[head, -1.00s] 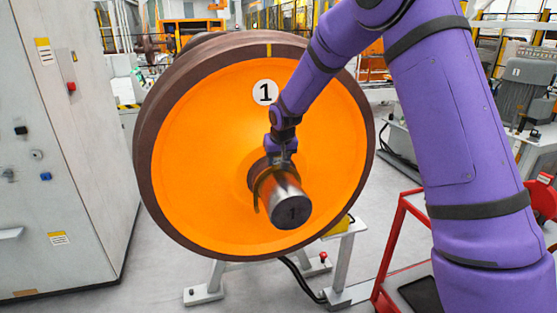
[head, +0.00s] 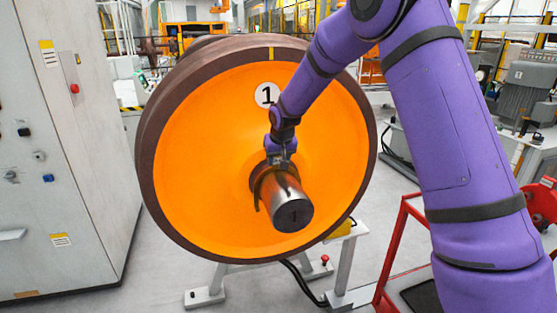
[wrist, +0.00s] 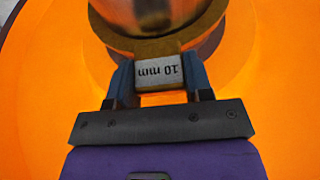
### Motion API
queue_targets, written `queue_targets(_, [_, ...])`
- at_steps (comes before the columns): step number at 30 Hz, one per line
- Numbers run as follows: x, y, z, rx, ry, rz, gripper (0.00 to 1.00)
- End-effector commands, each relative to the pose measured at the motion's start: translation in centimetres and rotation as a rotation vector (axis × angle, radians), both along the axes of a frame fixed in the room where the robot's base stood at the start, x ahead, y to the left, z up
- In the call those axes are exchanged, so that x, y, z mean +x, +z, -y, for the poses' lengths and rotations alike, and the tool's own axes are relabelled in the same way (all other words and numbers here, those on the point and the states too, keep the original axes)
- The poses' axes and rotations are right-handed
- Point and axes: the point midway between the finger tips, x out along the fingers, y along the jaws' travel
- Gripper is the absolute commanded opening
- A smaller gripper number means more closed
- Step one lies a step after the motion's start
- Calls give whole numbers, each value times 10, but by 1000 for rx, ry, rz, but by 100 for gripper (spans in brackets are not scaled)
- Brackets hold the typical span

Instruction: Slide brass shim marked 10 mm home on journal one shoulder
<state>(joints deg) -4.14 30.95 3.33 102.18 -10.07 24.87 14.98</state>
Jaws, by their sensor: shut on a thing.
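The brass shim (head: 262,189) is a thin curved band around the journal (head: 294,205), a grey steel stub with a dark end face marked 1. The journal sticks out from the hub of the orange wheel (head: 200,150), which has a round label 1. My gripper (head: 280,158) comes from above and is shut on the shim's tab. In the wrist view the tab (wrist: 160,72) reads "10 mm", upside down, between both fingers. The shim sits near the journal's wheel end, by the dark shoulder. I cannot tell whether they touch; the shim's far side is hidden.
A grey cabinet (head: 60,130) stands at the left. A red-framed cart (head: 393,245) stands at the lower right, under my arm. A grey stand (head: 345,265) is below the wheel, with a dark cable beside it. Floor is clear at the lower left.

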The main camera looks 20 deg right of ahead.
Motion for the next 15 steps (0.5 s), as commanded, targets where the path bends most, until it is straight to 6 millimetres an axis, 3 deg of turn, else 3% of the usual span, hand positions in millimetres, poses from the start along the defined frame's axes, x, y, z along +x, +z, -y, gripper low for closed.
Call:
queue_targets(4, [3,0,0,0,0,1,20])
queue_targets(5, [3,1,0,0,0,1,54])
queue_targets(8, [3,0,0,0,0,1,76])
queue_targets(15, [3,0,0,0,0,0,76])
